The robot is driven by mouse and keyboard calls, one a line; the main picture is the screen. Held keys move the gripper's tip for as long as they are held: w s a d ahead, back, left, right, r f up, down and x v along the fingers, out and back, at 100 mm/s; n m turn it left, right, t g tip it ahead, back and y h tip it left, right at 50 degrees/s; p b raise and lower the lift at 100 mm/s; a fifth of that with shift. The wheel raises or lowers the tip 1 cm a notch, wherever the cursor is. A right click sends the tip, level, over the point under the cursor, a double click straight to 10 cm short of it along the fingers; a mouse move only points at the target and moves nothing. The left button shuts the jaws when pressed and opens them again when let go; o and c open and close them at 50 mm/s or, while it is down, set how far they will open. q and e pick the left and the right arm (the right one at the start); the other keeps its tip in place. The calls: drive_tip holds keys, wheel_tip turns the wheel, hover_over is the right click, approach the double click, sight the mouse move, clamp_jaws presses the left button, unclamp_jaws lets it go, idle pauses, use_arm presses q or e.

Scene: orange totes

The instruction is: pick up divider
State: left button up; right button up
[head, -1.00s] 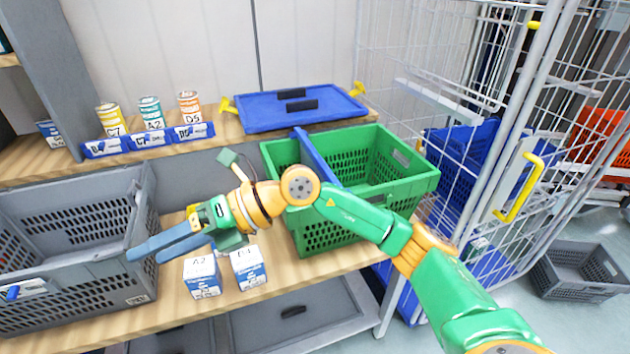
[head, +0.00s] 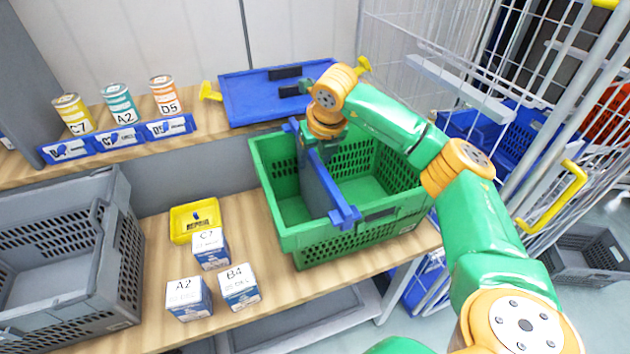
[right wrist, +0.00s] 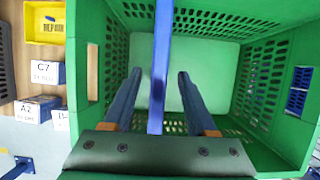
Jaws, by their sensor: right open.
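The blue divider (head: 325,188) stands across the green tote (head: 345,250), with its end tabs at the tote's rim. My right gripper (head: 312,158) points down into the tote at the divider's far part, and its hand hides some of the divider there. In the right wrist view my right gripper (right wrist: 159,85) is open. Its two fingers lie on either side of the divider (right wrist: 160,60), with visible gaps between them and it. My left gripper is not in view.
A grey tote (head: 70,285) stands at the left. A yellow tray (head: 194,219) and boxes C7, A2 and B4 (head: 240,288) lie between the totes. A blue panel (head: 265,95) and labelled cans (head: 118,103) are behind. A wire cage (head: 540,130) stands at the right.

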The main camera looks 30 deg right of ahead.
drive_tip(key=shift+w+f, duration=0.1)
drive_tip(key=shift+w, duration=0.1)
drive_tip(key=shift+s+a, duration=0.1)
drive_tip(key=shift+s, duration=0.1)
drive_tip(key=shift+w+f, duration=0.1)
drive_tip(key=shift+f, duration=0.05)
clamp_jaws()
idle(1.5)
